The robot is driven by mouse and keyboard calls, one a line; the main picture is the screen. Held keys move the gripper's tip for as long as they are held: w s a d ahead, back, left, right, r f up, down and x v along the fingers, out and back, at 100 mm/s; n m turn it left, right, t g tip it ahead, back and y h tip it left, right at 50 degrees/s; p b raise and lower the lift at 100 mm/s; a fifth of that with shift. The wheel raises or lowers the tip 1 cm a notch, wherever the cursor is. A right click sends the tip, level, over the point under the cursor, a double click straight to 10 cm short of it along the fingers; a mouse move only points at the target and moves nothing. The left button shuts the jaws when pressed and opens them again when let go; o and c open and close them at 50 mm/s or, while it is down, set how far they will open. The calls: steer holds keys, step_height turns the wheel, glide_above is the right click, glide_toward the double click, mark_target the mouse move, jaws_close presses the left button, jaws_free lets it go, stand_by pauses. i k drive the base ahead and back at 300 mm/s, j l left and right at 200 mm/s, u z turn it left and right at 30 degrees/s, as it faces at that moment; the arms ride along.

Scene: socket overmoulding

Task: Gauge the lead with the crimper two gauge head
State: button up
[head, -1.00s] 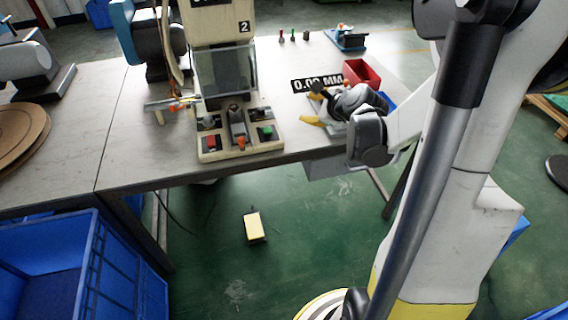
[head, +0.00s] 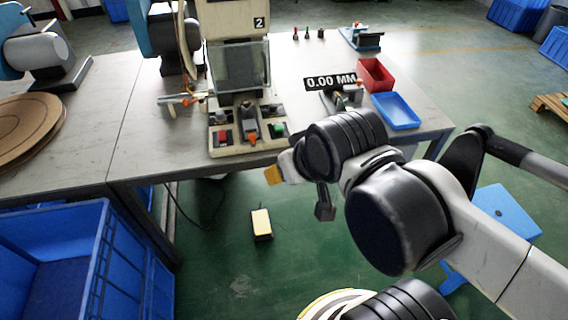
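The crimper marked 2 (head: 237,22) stands on the bench with a clear guard, a red button, a green button and an orange-tipped part at its front. The gauge head (head: 338,102) is on the bench right of it, partly hidden by my arm, and its display (head: 331,83) reads 0.00 MM. My gripper (head: 274,175) is in front of the bench edge, below the crimper's right front corner. Only a yellow fingertip shows past my wrist, so its opening is hidden. I cannot make out a lead in it.
A red bin (head: 376,74) and a blue tray (head: 396,111) are right of the gauge. Small coloured pieces (head: 307,34) and a blue fixture (head: 362,38) stand behind. A yellow-topped pedal (head: 261,224) is on the floor. A blue crate (head: 75,250) is at lower left.

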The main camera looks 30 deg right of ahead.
mark_target(357, 91)
steer(key=i+l, duration=0.95)
steer(key=l, duration=0.15)
